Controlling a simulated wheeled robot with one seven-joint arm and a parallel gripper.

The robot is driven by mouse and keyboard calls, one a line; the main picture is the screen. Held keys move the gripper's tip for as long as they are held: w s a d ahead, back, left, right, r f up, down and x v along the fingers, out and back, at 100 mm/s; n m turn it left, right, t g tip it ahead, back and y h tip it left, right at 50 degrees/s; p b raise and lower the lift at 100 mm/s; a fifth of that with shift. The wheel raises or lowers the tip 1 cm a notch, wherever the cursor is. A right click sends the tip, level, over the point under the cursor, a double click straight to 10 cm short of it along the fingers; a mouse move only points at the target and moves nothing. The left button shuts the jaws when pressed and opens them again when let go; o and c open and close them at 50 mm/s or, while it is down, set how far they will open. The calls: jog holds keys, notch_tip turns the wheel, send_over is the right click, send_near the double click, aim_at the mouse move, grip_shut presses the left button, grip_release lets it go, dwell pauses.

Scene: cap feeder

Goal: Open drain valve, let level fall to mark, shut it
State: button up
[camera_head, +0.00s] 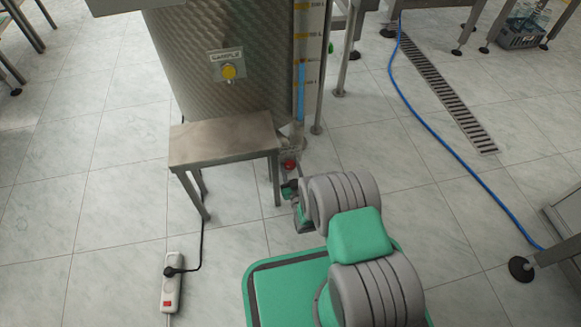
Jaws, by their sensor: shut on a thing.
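The steel tank (222,75) stands at the top centre. The labels are too small to read surely. Low beneath the tank is the drain valve with a red handle (289,164). My gripper (288,187) is at the valve, just below the red part, and is shut on it. My arm's wrist hides part of the grip, and the handle's angle is unclear.
A yellow knob (229,72) under a "SAMPLE" plate is on the tank front. A metal stool (222,141) stands close left of my gripper. A power strip (172,289) with a black cable lies on the floor. A blue hose (430,121) and floor drain (440,85) are at right.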

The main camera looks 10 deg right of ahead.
jog(key=o, duration=1.4)
jog(key=shift+s, duration=0.15)
jog(key=s+p, duration=0.2)
jog(key=s, duration=0.5)
jog(key=shift+s+p, duration=0.3)
jog(key=shift+p, duration=0.05)
